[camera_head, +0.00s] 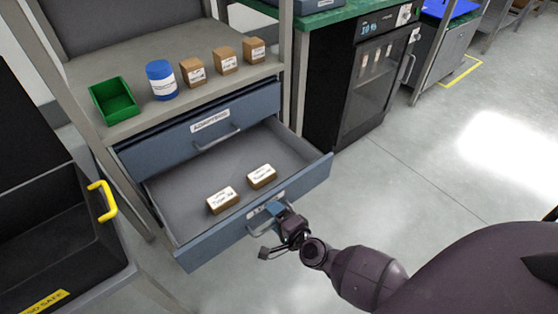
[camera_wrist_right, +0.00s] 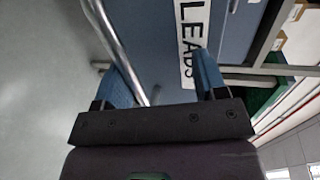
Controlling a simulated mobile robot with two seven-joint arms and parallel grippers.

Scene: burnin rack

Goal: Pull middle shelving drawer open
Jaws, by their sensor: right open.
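The shelving unit has a blue-grey upper drawer (camera_head: 205,128), shut, with a handle and a label that looks like "ADAPTERS". The drawer below it (camera_head: 215,250) stands well open, with two small labelled boxes inside. Its front carries a metal handle (camera_head: 258,229); in the right wrist view the handle (camera_wrist_right: 117,45) runs beside a "LEADS" label (camera_wrist_right: 190,45). My right gripper (camera_head: 283,214) is at this handle, fingers apart. In the right wrist view the gripper (camera_wrist_right: 160,85) has the bar between its blue fingers, nearer the left one. My left gripper is out of view.
On the shelf above stand a green bin (camera_head: 113,100), a blue tub (camera_head: 161,80) and three small boxes (camera_head: 225,60). A black crate with a yellow handle (camera_head: 102,200) is close on the left. A dark glass-door cabinet (camera_head: 365,80) stands at right. The floor (camera_head: 420,170) at right is clear.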

